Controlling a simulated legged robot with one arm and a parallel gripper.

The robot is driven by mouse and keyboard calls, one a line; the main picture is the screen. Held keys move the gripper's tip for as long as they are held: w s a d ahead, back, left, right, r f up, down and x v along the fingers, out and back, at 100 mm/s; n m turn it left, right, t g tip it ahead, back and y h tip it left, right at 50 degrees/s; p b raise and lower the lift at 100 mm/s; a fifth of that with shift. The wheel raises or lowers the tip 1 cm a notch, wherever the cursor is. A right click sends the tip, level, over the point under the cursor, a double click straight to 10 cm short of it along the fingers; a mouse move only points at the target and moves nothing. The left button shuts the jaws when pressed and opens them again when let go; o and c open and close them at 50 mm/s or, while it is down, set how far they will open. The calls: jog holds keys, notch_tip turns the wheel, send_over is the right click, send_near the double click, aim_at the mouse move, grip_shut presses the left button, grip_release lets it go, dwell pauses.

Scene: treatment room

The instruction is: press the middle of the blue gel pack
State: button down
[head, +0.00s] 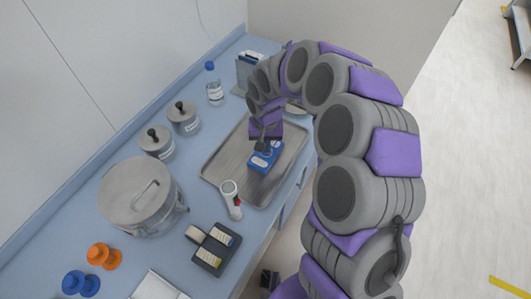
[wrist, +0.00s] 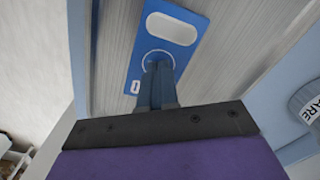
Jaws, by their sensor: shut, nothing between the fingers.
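The blue gel pack (head: 270,155) lies flat on the metal tray (head: 225,162) in the head view. In the wrist view the gel pack (wrist: 191,58) shows a pale rounded panel at one end and a thin printed circle near its middle. My gripper (head: 264,149) is shut and empty, pointing down over the pack. In the wrist view its fingertips (wrist: 158,66) overlap the printed circle. I cannot tell whether the tips touch the pack. The fingers hide part of the pack's surface.
A white handheld device (head: 231,196) lies at the tray's near edge. Orange (head: 103,256) and blue knobbed items (head: 80,284) sit at the near left.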

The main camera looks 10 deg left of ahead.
jog(key=shift+f, duration=0.55)
dwell(0.4)
jog(key=shift+r, duration=0.15)
jog(key=shift+r+p, duration=1.75)
jog(key=shift+r, duration=1.7)
jog(key=s+d+r, duration=1.2)
jog(key=s+d, duration=0.2)
jog(key=d, duration=0.1)
jog(key=s+d+r+m+g, duration=0.1)
jog(key=s+d, duration=0.3)
jog(key=s, duration=0.5)
jog(key=s+d+r+m, duration=0.1)
jog(key=s+d, duration=0.3)
jog(key=s, duration=0.4)
jog(key=shift+s+d+g, duration=0.25)
jog(key=shift+s+g, duration=0.15)
